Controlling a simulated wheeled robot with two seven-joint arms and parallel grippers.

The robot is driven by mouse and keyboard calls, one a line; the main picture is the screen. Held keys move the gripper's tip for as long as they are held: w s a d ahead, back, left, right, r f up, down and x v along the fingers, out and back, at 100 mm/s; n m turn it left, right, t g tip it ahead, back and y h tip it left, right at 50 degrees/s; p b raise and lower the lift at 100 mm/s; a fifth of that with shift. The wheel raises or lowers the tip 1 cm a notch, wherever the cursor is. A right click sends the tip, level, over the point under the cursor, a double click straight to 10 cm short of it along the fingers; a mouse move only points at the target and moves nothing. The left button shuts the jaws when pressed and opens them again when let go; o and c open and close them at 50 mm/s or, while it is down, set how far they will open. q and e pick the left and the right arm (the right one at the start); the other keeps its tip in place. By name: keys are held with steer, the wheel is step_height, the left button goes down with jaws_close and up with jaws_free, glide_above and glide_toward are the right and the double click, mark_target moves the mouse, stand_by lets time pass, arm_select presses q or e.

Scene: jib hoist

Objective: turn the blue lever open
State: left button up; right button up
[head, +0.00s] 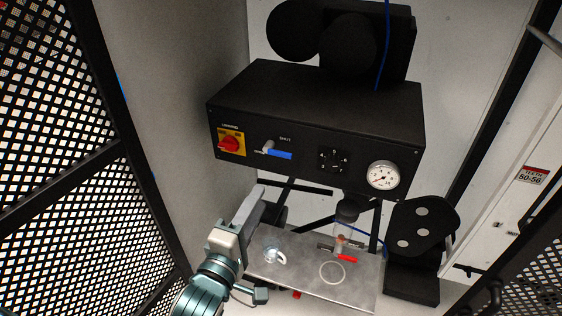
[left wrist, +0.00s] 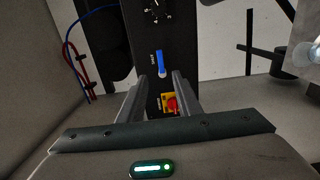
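The blue lever (head: 280,154) is on the front of a black control box (head: 310,100), under a label reading SHUT. Its handle points right from a pale hub, lying about level. In the left wrist view the blue lever (left wrist: 161,67) shows just beyond and between the fingertips, apart from them. My left gripper (head: 258,196) is below and slightly left of the lever in the head view, with its fingers pointing up. In the left wrist view my left gripper (left wrist: 160,80) has its two fingers spread, with nothing between them. My right gripper is not in view.
A red knob on a yellow plate (head: 231,143) sits left of the lever. A black dial (head: 333,159) and a round gauge (head: 383,176) sit to its right. Below, a metal shelf (head: 310,285) holds a glass cup (head: 272,256). A mesh panel (head: 70,150) stands at left.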

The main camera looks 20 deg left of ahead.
arm_select(q)
steer(key=w+b, duration=0.1)
steer(key=w, duration=0.1)
steer(key=p, duration=0.2)
glide_toward(283, 156)
steer(key=w, duration=0.7)
steer(key=shift+w+d, duration=0.1)
steer(key=shift+w, duration=0.65)
jaws_close()
